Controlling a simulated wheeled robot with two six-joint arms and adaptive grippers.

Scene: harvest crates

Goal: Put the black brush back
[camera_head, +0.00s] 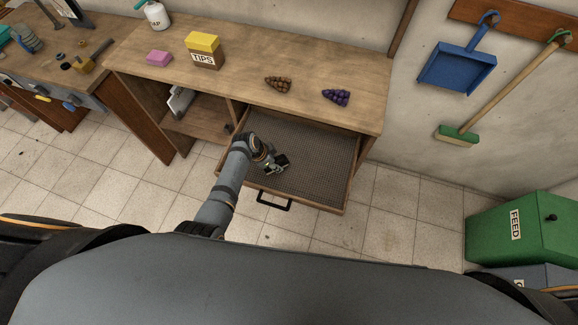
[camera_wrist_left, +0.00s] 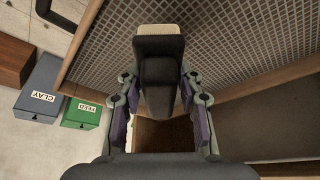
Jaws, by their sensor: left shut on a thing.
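The black brush (camera_wrist_left: 158,75) is between the fingers of my left gripper (camera_wrist_left: 160,100) in the left wrist view, with a pale strip along its top block. My left gripper (camera_head: 276,166) is shut on the brush, over the open drawer (camera_head: 349,190) in the head view. The brush is small and partly hidden by the gripper there. The drawer has a grey mesh-patterned bottom, and no other object shows on its visible part. I cannot tell how high the brush is above the bottom. My right gripper is not in view.
On the wooden bench top (camera_head: 150,90) stand a yellow TIPS box (camera_head: 204,50), a pink block (camera_head: 159,58), a brown cluster (camera_head: 278,84), a purple cluster (camera_head: 336,97) and a white bottle (camera_head: 157,15). A green FEED bin (camera_head: 525,228) is at right. A blue dustpan (camera_head: 458,70) hangs on the wall.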

